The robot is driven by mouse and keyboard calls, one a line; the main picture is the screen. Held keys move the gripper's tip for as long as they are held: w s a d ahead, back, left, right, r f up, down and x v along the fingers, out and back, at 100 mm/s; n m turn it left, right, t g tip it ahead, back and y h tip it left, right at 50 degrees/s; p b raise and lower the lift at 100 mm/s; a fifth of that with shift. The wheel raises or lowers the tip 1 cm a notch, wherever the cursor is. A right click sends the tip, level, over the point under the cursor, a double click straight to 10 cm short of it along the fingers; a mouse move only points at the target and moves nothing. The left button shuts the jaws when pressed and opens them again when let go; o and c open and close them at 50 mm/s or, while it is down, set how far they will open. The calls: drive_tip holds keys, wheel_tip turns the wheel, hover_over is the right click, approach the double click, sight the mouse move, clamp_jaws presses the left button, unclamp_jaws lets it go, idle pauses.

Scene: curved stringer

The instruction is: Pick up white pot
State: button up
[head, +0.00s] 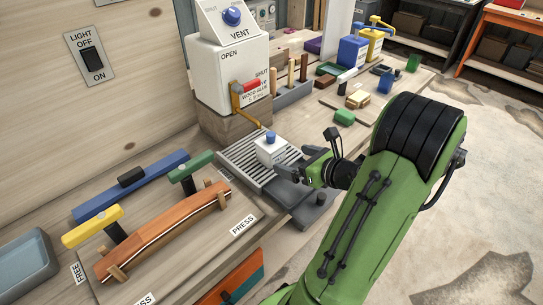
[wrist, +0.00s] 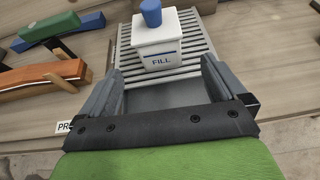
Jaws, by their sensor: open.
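The white pot (head: 270,150) is a small white box-shaped pot with a blue knob on top. It stands upright on a grey slatted rack (head: 236,161) below the white dispenser. In the wrist view the white pot (wrist: 158,44) shows a "FILL" label on its near face, and the slatted rack (wrist: 196,45) is under it. My gripper (head: 287,171) is at the near side of the pot. In the wrist view my gripper (wrist: 160,85) is open and empty, its two fingers spread either side of a gap, with the pot just beyond the fingertips.
The white VENT dispenser (head: 222,70) stands behind the rack. To the left is a curved orange wooden piece (head: 165,232) with yellow, green and blue clamps. Blue and yellow bottles (head: 352,50) and small blocks stand on the bench at the back right. Open floor lies right.

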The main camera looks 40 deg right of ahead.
sight(271, 153)
drive_tip(key=b+x, duration=0.1)
drive_tip(key=x, duration=0.2)
drive_tip(key=b+x, duration=0.1)
drive_tip(key=x, duration=0.3)
drive_tip(key=b+x, duration=0.1)
drive_tip(key=x, duration=0.3)
drive_tip(key=shift+s+f, duration=0.15)
drive_tip(key=shift+f, duration=0.1)
drive_tip(key=shift+s+r, duration=0.1)
drive_tip(key=shift+c, duration=0.2)
